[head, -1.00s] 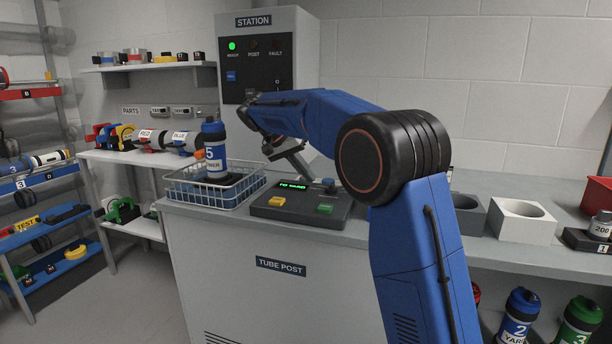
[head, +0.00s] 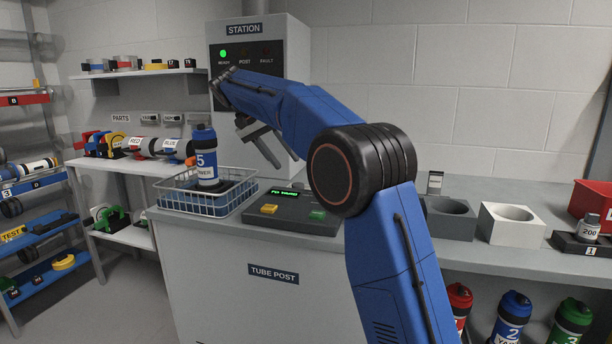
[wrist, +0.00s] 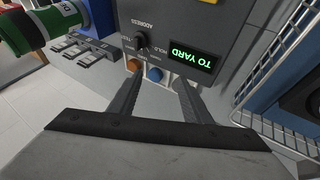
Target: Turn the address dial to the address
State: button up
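The address dial (wrist: 141,40) is a small black knob on the dark console (wrist: 190,22), under the word ADDRESS in the wrist view. Labels ring it; its exact pointing is too small to tell. The lit green display (wrist: 192,57) beside it reads TO YARD. An orange button (wrist: 134,65) and a blue button (wrist: 153,75) lie near the dial. My gripper (wrist: 154,82) is open and empty, its fingers apart over the console side.
A wire basket (head: 205,208) with a blue canister marked 5 (head: 205,160) stands left of the console. The station panel (head: 248,70) rises behind, its green light lit. Grey and white cup blocks (head: 510,222) stand to the right on the counter (head: 470,258).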

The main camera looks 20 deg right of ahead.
jog(key=s+d+r+n+y, duration=0.5)
jog(key=d+r+n+y, duration=0.5)
jog(key=n, duration=0.8)
jog(key=f+h, duration=0.1)
jog(key=f, duration=0.5)
jog(key=d+f+h, duration=0.1)
jog(key=f, duration=0.5)
jog(key=d+f+h, duration=0.1)
jog(key=f, duration=0.5)
jog(key=shift+f+g, duration=0.15)
jog(key=shift+g, duration=0.25)
jog(key=shift+c, duration=0.6)
jog(key=c, duration=0.9)
